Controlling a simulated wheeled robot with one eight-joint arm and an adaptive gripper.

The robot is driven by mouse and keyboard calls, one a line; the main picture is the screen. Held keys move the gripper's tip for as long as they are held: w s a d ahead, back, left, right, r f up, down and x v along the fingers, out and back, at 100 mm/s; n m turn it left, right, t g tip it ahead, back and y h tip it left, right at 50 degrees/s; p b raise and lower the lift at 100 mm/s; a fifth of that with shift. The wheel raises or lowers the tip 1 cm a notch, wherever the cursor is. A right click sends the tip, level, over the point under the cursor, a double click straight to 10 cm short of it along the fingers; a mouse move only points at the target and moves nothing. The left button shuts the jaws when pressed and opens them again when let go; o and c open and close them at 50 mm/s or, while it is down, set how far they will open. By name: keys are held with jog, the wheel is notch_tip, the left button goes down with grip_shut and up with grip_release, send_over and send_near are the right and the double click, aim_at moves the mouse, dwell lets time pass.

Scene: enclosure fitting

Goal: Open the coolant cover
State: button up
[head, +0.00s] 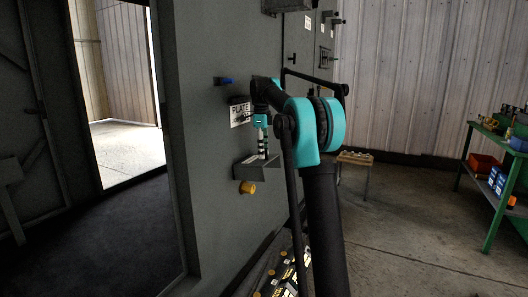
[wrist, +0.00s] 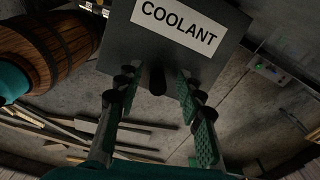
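The coolant cover (wrist: 190,50) is a grey panel with a white COOLANT label (wrist: 178,24), at the top of the wrist view. A dark round-ended knob (wrist: 157,80) sticks out from its lower edge. My gripper (wrist: 155,83) is open, with one finger on each side of the knob. A gap shows between each finger and the knob; I see no grip on it. In the head view my arm reaches to the grey cabinet, close to a small grey box (head: 250,168). The COOLANT label cannot be read there.
A green bench (head: 484,127) stands at right. The wrist view shows a barrel (wrist: 45,50) and planks (wrist: 90,135).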

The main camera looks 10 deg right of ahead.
jog(key=shift+d+f, duration=0.1)
jog(key=shift+d, duration=0.05)
jog(key=shift+s+d+f, duration=0.15)
jog(key=shift+s+d, duration=0.05)
jog(key=s+d+f+t+y, duration=0.1)
jog(key=d+f+t+y, duration=0.15)
jog(key=f+y, duration=0.4)
jog(key=s+d+f+t+y, duration=0.1)
jog(key=s+f+t+y, duration=0.2)
jog(key=f, duration=0.6)
jog(key=shift+w+a+f+t+y, duration=2.05)
jog(key=shift+f+t+y, duration=0.7)
jog(key=shift+f, duration=1.35)
jog(key=v, duration=1.7)
jog(key=s+a+n+g+h, duration=0.4)
jog(key=s+a+n, duration=0.3)
jog(key=a, duration=0.4)
jog(key=shift+s+h, duration=0.25)
jog(key=shift+h, duration=0.05)
